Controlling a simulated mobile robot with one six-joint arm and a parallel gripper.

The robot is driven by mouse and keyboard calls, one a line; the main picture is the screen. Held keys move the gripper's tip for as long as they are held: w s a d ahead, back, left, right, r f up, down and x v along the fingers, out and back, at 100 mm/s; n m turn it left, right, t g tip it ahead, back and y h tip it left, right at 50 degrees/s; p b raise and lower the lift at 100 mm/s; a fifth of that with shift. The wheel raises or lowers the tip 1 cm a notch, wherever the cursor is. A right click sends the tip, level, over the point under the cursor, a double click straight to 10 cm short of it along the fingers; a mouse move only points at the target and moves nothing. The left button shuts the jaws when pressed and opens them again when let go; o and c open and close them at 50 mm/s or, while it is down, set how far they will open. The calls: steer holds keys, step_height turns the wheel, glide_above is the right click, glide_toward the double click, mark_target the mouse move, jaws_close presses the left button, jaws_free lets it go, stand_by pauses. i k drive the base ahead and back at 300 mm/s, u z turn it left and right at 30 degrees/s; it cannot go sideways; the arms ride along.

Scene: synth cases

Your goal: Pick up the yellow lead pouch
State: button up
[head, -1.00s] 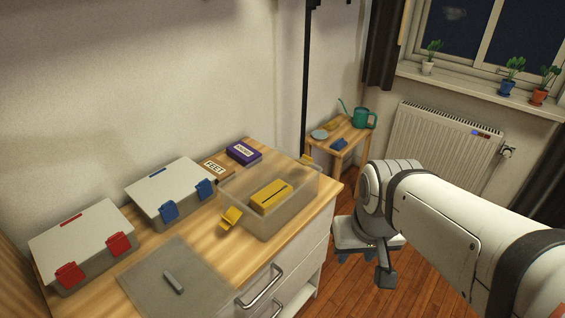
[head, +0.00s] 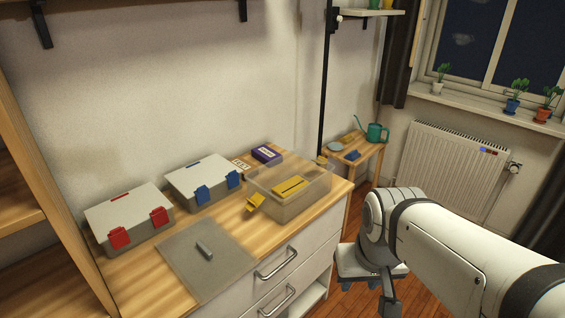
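The yellow pouch (head: 289,187), with a dark line along its top, lies inside a clear box (head: 310,204) on the wooden dresser top. The box is open at the top and its yellow latch (head: 254,203) hangs outward. My arm comes in from the lower right. Its end, with my gripper (head: 372,277), points down over the floor, right of the dresser and apart from the box.
A translucent lid (head: 190,262) with a grey handle lies left of the box. Boxes with red latches (head: 128,218) and blue latches (head: 203,180) stand behind it. A purple box (head: 267,153) is at the wall. A side table (head: 363,151) holds a green watering can (head: 377,133).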

mark_target(284, 190)
steer(key=i, duration=0.85)
steer(key=z, duration=0.05)
